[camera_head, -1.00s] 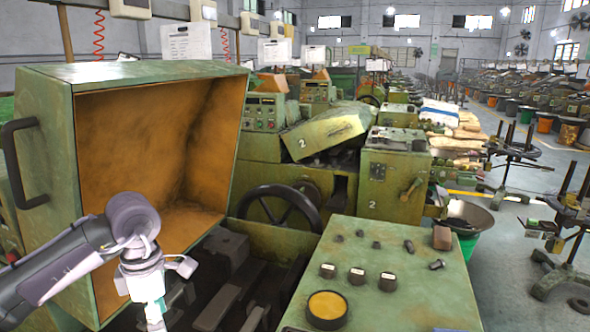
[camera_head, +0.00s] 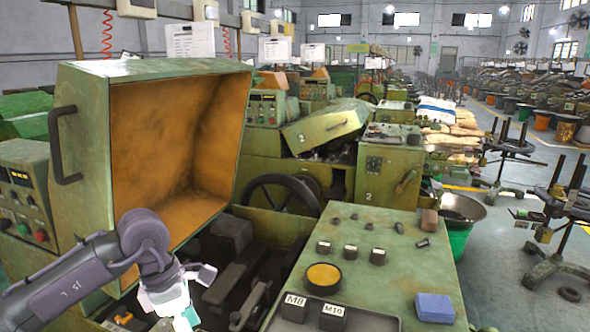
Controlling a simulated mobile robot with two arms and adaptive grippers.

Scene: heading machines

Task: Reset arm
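My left arm comes in from the lower left. Its gripper (camera_head: 180,305) hangs pointing down at the bottom of the head view, in front of the open green machine cover (camera_head: 150,68). The fingertips run to the bottom edge of the picture, so I cannot tell whether it is open or shut. My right arm and gripper are not in view.
A green control panel (camera_head: 395,250) with knobs and a yellow button (camera_head: 323,274) stands at right. Blocks marked M8 (camera_head: 294,306) and M10 (camera_head: 333,316) and a blue block (camera_head: 434,308) are on it. A black handwheel (camera_head: 280,195) stands behind.

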